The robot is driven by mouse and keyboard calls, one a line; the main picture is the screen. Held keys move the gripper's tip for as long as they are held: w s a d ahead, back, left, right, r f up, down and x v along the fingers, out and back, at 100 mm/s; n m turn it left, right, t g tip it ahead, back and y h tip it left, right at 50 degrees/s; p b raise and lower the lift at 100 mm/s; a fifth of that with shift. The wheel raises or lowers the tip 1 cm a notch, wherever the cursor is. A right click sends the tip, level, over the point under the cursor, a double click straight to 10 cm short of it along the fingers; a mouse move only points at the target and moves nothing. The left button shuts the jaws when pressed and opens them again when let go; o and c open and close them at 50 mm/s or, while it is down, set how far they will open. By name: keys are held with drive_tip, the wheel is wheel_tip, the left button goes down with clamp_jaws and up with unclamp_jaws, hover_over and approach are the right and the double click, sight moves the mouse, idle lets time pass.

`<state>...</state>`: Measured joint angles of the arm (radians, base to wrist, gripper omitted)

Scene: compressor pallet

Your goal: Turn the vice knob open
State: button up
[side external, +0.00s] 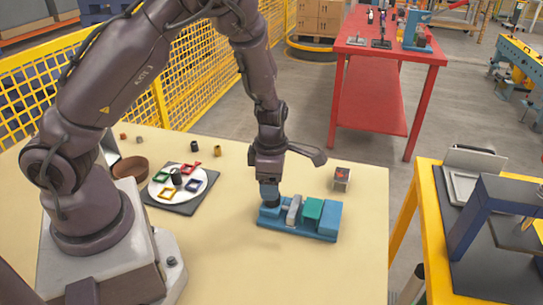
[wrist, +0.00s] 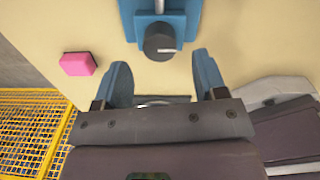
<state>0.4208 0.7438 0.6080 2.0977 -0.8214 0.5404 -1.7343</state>
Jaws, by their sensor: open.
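The blue vice (side external: 297,232) lies on the beige table, with a light grey part and a green block between its ends. Its dark round knob (wrist: 160,42) with a pale mark shows at the end of the blue vice body (wrist: 176,18) in the wrist view. My gripper (side external: 269,190) points down over the left end of the vice and largely hides the knob in the side view. In the wrist view my gripper's blue fingers (wrist: 163,72) are spread apart with nothing between them. The knob shows just beyond the tips, in line with the gap; contact cannot be seen.
A pink block (wrist: 77,64) is left of the knob in the wrist view. A white round plate (side external: 183,198) with coloured frames lies left. The table front is clear.

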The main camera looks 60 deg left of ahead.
wheel_tip(320, 180, up, 10)
drive_tip(key=shift+f, duration=0.2)
drive_tip(key=shift+d, duration=0.1)
